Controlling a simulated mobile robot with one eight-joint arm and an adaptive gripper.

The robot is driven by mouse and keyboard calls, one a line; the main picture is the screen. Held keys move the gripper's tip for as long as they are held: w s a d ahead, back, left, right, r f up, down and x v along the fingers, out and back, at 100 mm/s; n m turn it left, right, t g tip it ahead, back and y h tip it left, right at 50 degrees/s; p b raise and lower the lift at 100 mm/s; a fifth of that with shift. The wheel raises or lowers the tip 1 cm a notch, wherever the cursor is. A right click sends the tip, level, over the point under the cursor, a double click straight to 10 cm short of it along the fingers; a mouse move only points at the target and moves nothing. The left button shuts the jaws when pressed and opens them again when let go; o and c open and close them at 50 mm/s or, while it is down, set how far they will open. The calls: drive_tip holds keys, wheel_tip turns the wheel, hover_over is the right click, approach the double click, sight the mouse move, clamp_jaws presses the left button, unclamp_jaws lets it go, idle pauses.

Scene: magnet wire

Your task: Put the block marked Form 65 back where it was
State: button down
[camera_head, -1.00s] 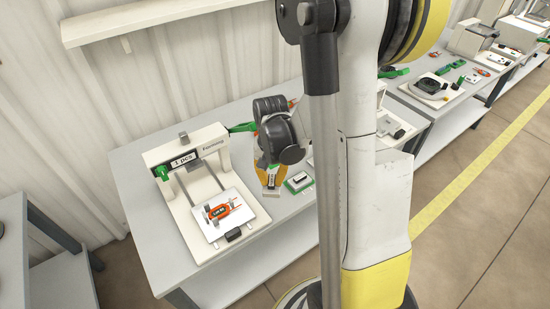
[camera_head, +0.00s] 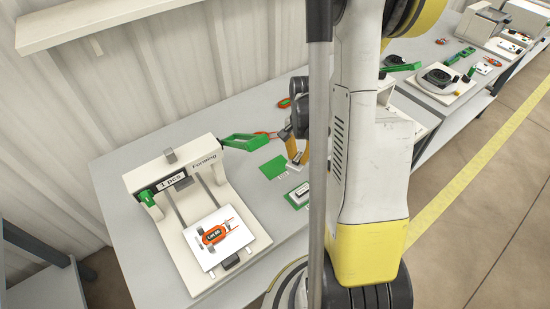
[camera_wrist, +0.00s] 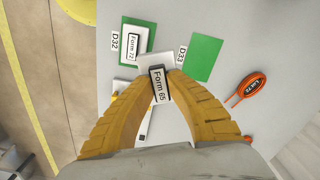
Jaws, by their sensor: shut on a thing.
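My gripper (camera_wrist: 161,80) has yellow fingers and is shut on the block marked Form 65 (camera_wrist: 159,94), dark-edged with a white label. A pale plate (camera_wrist: 150,63) shows just beyond the block; I cannot tell whether it is part of it. In the wrist view, a bare green pad (camera_wrist: 205,57) labelled D33 lies to the right of the block. The head view shows a bare green pad (camera_head: 273,168) left of my gripper (camera_head: 298,158). The block marked Form 72 (camera_wrist: 134,44) sits on the green pad labelled D32 (camera_wrist: 148,30).
The Forming machine (camera_head: 170,185) stands on the grey table (camera_head: 115,190), with an orange coil (camera_head: 214,235) on its white plate. A green handle (camera_head: 243,142) juts from its right. An orange coil marked Lot 72 (camera_wrist: 252,86) lies beyond D33. My arm hides much of the table's right.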

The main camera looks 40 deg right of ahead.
drive_tip(key=b, duration=0.3)
hover_over(275, 167)
wheel_tip(275, 167, down, 6)
drive_tip(key=shift+s+d, duration=0.1)
drive_tip(key=shift+f+b, duration=1.05)
drive_tip(key=shift+f, duration=0.9)
drive_tip(key=shift+f, duration=0.15)
drive_tip(key=c, duration=1.6)
unclamp_jaws()
drive_tip(key=shift+o, duration=0.7)
